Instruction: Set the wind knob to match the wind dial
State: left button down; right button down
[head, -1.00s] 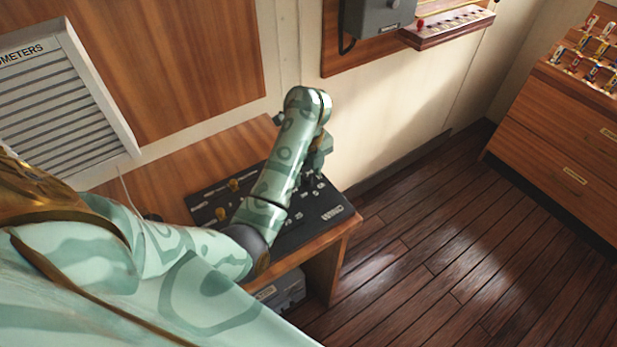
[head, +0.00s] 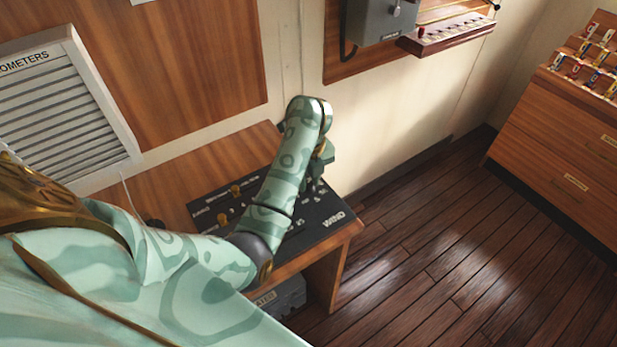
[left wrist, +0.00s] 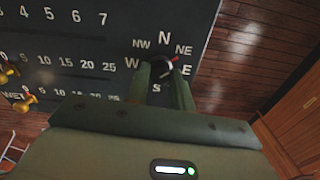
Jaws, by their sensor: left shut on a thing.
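The black control panel (head: 318,225) lies on the wooden desk, with the label WIND at its right end. In the left wrist view the wind knob (left wrist: 158,66) is a dark round knob with a red mark, ringed by compass letters such as N, NE, E, S, W and NW. The red mark points up and right, between NE and E. My left gripper (left wrist: 160,80) is shut on the wind knob, one finger on each side. In the head view my left arm hides the knob and most of the gripper (head: 318,170). My right gripper is not in view. No wind dial shows clearly.
Yellow sliders (head: 236,190) stand on the panel left of my arm. The wooden desk (head: 225,160) meets the wall behind. A grey box (head: 380,22) and a small shelf (head: 447,36) are on the wall. The wooden floor (head: 440,260) at right is clear.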

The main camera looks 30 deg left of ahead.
pick_arm(q)
jog(key=m+p, duration=0.2)
jog(key=m, duration=0.2)
jog(key=shift+r, duration=0.15)
jog(key=m+p, duration=0.3)
jog(key=m, duration=0.1)
jog(key=shift+m, duration=0.3)
jog(key=m+p, duration=0.2)
jog(key=m, duration=0.2)
jog(key=shift+m, duration=0.3)
jog(key=m+p, duration=0.2)
jog(key=m, duration=0.2)
jog(key=shift+p, duration=0.4)
jog(key=m+p, duration=0.2)
jog(key=m, duration=0.3)
jog(key=m+p, duration=0.2)
jog(key=m, duration=0.2)
jog(key=shift+w+m, duration=0.1)
jog(key=shift+m, duration=0.2)
jog(key=m+p, duration=0.2)
jog(key=m, duration=0.2)
jog(key=shift+m+p, duration=0.65)
jog(key=shift+m, duration=1.15)
